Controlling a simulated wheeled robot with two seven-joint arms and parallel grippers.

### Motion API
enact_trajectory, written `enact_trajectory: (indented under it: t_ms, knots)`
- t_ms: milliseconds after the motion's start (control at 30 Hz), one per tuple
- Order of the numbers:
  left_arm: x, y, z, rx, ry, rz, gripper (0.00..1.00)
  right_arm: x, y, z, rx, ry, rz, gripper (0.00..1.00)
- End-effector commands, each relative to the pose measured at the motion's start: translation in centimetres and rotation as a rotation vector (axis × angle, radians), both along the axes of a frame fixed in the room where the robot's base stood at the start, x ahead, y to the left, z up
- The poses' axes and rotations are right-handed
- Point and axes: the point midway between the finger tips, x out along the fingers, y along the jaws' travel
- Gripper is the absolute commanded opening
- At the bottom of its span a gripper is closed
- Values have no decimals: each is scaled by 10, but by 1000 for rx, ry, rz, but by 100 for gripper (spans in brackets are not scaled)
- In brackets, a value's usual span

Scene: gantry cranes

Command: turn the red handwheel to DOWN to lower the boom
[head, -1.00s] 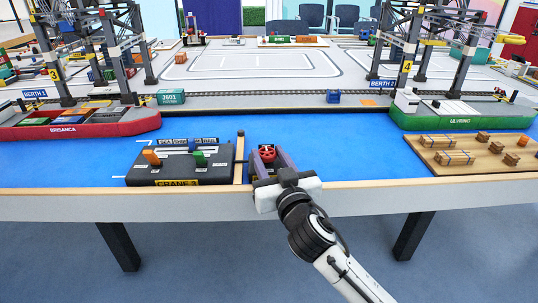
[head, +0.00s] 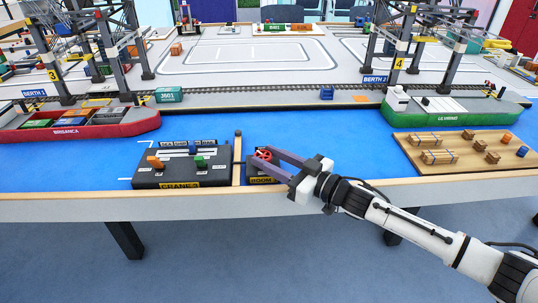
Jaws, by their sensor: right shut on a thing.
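The red handwheel (head: 263,154) sits on a small dark box labelled BOOM (head: 261,181) at the table's front edge. My right gripper (head: 270,156) reaches in from the lower right, with its purple fingers around the wheel. It is shut on the handwheel. The gripper's body and fingers hide much of the box and part of its label, so I cannot read a DOWN mark. The boom cannot be told apart clearly among the crane frames at the back. My left gripper is not in view.
A black CRANE 3 panel (head: 214,171) with orange and green levers stands left of the wheel, past a thin wooden post. A wooden board (head: 405,150) with small crates lies at the right. A red ship (head: 120,128) and a green ship (head: 400,115) sit behind on the blue surface.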

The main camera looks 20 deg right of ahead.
Motion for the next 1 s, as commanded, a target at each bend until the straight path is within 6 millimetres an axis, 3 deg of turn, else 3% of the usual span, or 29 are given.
enact_trajectory:
  t_ms: [533, 567, 633, 1000]
  knots:
    - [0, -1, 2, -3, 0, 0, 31, 1, -1, 1, -1, -3, 25, 14]
    - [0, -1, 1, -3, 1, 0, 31, 1, -1, 1, -1, -3, 25, 42]
    - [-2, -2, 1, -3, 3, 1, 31, 1, -1, 1, -1, -3, 25, 54]
    - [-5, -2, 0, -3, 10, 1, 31, -2, -2, 0, -1, 1, 25, 55]
